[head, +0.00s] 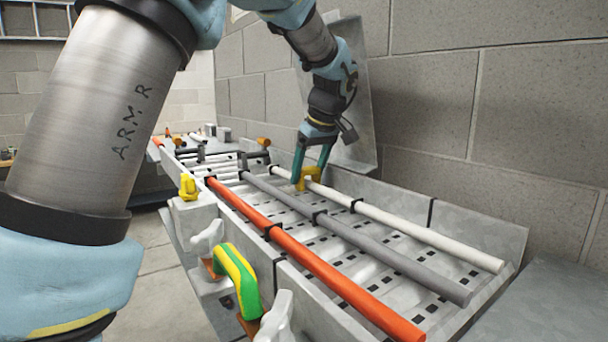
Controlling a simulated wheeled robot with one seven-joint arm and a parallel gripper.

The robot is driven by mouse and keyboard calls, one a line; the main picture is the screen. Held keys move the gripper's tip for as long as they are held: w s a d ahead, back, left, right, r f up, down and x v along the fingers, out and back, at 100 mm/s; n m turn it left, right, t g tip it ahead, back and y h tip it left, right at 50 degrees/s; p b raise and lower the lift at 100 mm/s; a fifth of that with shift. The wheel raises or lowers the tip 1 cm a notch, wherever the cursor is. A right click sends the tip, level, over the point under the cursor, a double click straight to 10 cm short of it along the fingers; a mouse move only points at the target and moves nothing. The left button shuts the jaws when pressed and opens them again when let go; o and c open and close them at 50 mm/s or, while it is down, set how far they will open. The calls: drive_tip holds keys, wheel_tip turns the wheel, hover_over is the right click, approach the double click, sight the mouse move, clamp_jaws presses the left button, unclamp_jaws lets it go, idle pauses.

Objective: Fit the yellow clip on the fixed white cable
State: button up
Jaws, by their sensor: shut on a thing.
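The fixed white cable (412,227) runs along the right side of a metal tray, held by black ties. The yellow clip (306,176) is between the fingertips of my gripper (311,168). My gripper has teal fingers, points down and is shut on the clip. The clip is at the far end of the long white cable, close to it. From this view I cannot tell whether the clip sits around the cable or only beside or above it.
A grey cable (365,242) and an orange cable (318,265) run parallel in the perforated tray. Another yellow piece (188,187) and a green-yellow curved piece (238,278) are at the left edge. A block wall (500,110) stands close on the right.

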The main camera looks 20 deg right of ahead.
sight(309, 168)
drive_tip(key=shift+f, duration=0.15)
drive_tip(key=o, duration=1)
drive_tip(key=shift+o, duration=0.2)
drive_tip(key=shift+r, duration=0.35)
drive_tip(key=v, duration=0.2)
drive_tip(key=shift+s+d+r+b, duration=0.1)
drive_tip(key=shift+s+r+b, duration=0.05)
drive_tip(key=shift+r+b, duration=0.25)
drive_tip(key=s+b, duration=0.1)
drive_tip(key=s, duration=0.2)
drive_tip(key=s+d+b, duration=0.1)
drive_tip(key=s, duration=0.3)
drive_tip(key=s+d+b, duration=0.1)
drive_tip(key=s, duration=0.2)
drive_tip(key=shift+s+f, duration=0.15)
drive_tip(key=shift+s+d, duration=0.1)
drive_tip(key=shift+s, duration=0.65)
